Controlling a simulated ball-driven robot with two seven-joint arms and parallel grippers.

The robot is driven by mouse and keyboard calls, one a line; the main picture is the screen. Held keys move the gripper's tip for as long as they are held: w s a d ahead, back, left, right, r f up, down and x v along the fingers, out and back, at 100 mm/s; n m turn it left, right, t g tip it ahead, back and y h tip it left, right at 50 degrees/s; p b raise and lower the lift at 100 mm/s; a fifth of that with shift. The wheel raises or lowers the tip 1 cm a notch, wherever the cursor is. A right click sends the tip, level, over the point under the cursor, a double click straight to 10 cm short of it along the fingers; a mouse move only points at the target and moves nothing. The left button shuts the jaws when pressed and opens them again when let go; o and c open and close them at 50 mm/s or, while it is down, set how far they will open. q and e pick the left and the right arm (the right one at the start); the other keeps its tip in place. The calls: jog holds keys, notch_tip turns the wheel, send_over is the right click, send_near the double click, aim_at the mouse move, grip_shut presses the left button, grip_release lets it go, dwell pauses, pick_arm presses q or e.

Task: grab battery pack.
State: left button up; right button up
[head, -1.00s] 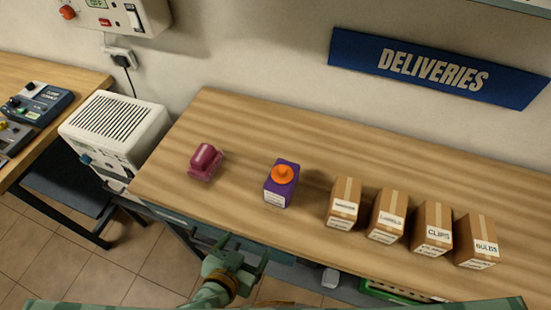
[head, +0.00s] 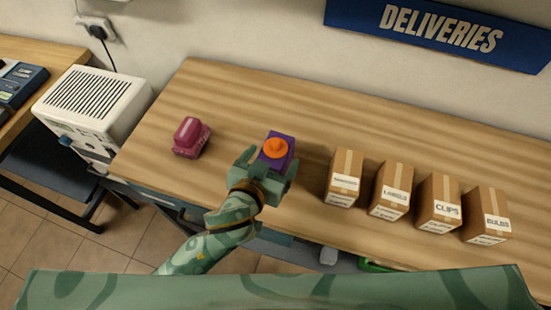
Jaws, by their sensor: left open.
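A purple box with an orange round knob on top (head: 277,148), perhaps the battery pack, stands on the wooden table (head: 240,100) left of the cartons. A dark pink block (head: 190,138) lies further left on the table. No readable label shows which of the two is the battery pack. My left gripper (head: 268,172) is open at the near side of the purple box, its fingers at either side of the box's lower part. The gripper hides the lower front of the box, and I cannot tell whether the fingers touch it. My right gripper is not in view.
Several brown cartons (head: 392,190) stand in a row to the right of the purple box. A white vented unit (head: 95,108) stands beyond the table's left end. The back of the table is clear, under the blue DELIVERIES sign (head: 440,32).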

pick_arm(q)
jog(key=w+f+b, duration=0.2)
jog(key=shift+w+d, duration=0.3)
jog(key=shift+d, duration=0.1)
jog(key=shift+w+d, duration=0.1)
jog(key=shift+w, duration=0.25)
jog(key=shift+r, duration=0.15)
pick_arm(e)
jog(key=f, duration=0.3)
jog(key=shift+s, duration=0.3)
pick_arm(q)
jog(key=shift+c, duration=0.6)
jog(key=c, duration=1.5)
jog(key=shift+r, duration=0.1)
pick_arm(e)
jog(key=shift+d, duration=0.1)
pick_arm(q)
jog(key=shift+r, duration=0.1)
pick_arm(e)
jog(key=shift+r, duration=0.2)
